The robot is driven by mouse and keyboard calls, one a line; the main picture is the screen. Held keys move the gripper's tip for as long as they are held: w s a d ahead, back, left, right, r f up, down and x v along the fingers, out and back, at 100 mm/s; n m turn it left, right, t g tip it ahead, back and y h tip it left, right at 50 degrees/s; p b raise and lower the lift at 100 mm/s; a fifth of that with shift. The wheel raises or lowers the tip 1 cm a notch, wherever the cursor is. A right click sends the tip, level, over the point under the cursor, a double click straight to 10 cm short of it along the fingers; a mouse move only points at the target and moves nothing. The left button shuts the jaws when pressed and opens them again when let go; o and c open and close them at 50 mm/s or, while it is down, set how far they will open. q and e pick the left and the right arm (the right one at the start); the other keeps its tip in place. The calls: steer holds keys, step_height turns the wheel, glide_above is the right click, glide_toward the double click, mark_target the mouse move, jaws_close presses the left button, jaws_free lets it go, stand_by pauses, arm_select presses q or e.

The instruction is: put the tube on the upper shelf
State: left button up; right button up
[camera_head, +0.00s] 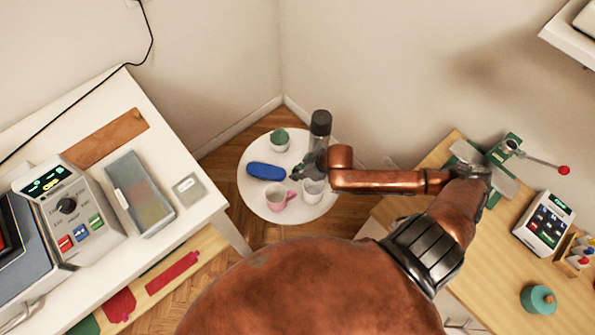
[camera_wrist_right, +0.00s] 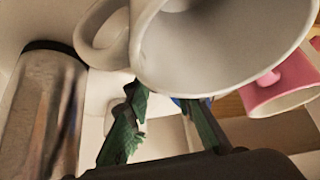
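A tall grey cylinder with a dark top (camera_head: 320,124), the thing here most like a tube, stands upright at the back right of the small round white table. It also shows at the left of the right wrist view (camera_wrist_right: 38,115). My right gripper (camera_head: 309,162) is over the table, just in front of the cylinder and beside a white mug (camera_head: 313,190). In the wrist view its green fingers (camera_wrist_right: 165,98) are apart, with nothing held between them; the mug (camera_wrist_right: 225,45) is close to the fingertips. A white shelf (camera_head: 570,38) shows at the top right. My left gripper is out of view.
The round table (camera_head: 254,205) also holds a blue case (camera_head: 266,171), a pink mug (camera_head: 278,198) and a green plant (camera_head: 279,137). A white desk (camera_head: 195,215) with devices stands at the left. A wooden workbench (camera_head: 480,265) with a green-based clamp stands at the right.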

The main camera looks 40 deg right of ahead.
steer(key=o, duration=0.3)
steer(key=shift+o, duration=0.2)
steer(key=shift+r, duration=0.15)
